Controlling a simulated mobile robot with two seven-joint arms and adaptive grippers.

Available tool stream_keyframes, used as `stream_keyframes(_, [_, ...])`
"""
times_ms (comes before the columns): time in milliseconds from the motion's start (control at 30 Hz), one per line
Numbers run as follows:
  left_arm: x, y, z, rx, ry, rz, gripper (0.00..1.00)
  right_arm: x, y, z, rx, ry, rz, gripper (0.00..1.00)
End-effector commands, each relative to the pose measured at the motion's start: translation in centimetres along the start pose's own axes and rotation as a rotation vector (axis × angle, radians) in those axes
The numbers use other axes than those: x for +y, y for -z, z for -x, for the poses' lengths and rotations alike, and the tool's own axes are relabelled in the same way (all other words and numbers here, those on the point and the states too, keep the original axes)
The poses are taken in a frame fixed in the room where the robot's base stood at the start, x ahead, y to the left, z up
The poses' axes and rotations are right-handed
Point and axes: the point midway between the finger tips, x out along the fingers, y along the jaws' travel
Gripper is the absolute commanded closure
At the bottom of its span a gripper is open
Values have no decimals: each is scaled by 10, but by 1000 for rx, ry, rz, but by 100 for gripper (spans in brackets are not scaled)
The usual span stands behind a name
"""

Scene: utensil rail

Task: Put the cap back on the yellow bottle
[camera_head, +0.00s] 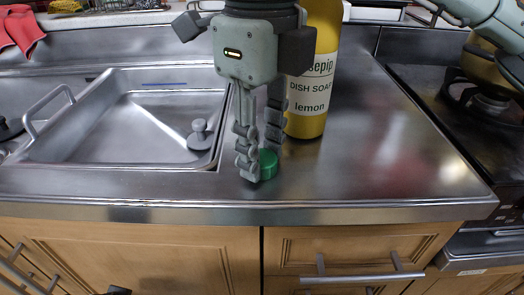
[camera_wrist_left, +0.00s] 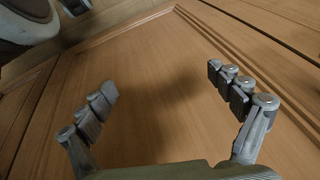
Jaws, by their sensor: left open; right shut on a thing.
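The yellow bottle (camera_head: 310,127) of lemon dish soap stands upright on the steel counter. My right gripper hides part of its left side, and its top is out of frame. My right gripper (camera_head: 260,162) points down in front of the bottle and is shut on the green cap (camera_head: 269,164). The cap is low, at or just above the counter near its front edge; I cannot tell whether it touches. In the left wrist view, my left gripper (camera_wrist_left: 161,82) is open and empty, its fingers spread before a wooden cupboard front.
A steel sink (camera_head: 150,125) with a raised handle and a drain plug lies to the left. A stove (camera_head: 485,110) with a brass-coloured pot (camera_head: 482,62) is at the right. A red cloth (camera_head: 20,30) hangs at the back left. The counter right of the bottle is clear.

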Motion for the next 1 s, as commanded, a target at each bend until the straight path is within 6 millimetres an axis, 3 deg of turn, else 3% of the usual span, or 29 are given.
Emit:
stream_keyframes(167, [0,-2,0,-4,-1,0,8,0,0,9,-1,0,0,77])
stream_keyframes(367, [1,-6,0,-12,-2,-1,8,0,-1,39,-4,2,-1,77])
stream_keyframes(700, [1,-3,1,-2,-3,1,8,27,-70,85,0,2,0,77])
stream_keyframes(1000, [1,1,-9,-4,-5,2,8,39,-105,107,0,1,0,77])
